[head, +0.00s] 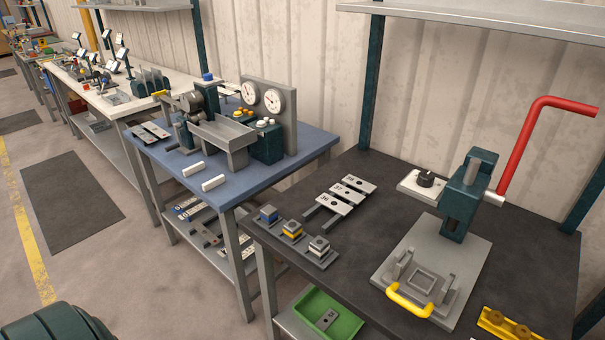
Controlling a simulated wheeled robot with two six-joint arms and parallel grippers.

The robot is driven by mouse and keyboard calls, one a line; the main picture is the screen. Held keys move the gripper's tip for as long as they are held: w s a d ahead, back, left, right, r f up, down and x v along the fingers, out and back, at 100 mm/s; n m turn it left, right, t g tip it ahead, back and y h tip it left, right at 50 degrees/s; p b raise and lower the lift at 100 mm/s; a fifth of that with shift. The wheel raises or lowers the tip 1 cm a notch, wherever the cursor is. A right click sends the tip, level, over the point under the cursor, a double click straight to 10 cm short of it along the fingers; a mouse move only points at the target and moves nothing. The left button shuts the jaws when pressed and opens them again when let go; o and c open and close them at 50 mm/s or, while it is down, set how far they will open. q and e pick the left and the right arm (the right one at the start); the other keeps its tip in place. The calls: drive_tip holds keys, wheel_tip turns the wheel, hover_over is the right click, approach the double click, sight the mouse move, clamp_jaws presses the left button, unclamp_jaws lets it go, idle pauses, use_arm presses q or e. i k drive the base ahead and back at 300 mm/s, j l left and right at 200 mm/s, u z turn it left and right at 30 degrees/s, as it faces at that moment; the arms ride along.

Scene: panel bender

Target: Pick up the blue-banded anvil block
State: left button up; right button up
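The blue-banded anvil block (268,213) is a small block with blue on it. It sits on a grey base at the left edge of the dark bench top (385,185). It is the leftmost of three similar blocks in a row. The yellow-banded block (292,229) is beside it, and a block with a pale band (319,246) is at the right end. Neither of my grippers shows in the head view. A dark rounded part at the lower left corner may be part of my own body.
A press with a red lever (526,145) and yellow handle (409,301) stands on the right of this bench. Numbered plates (345,193) lie behind the blocks. A green tray (320,318) is on the shelf below. A blue bench (240,185) with a machine adjoins left.

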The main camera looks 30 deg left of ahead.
sight(270, 214)
drive_tip(key=j+u, duration=0.2)
drive_tip(key=u, duration=1)
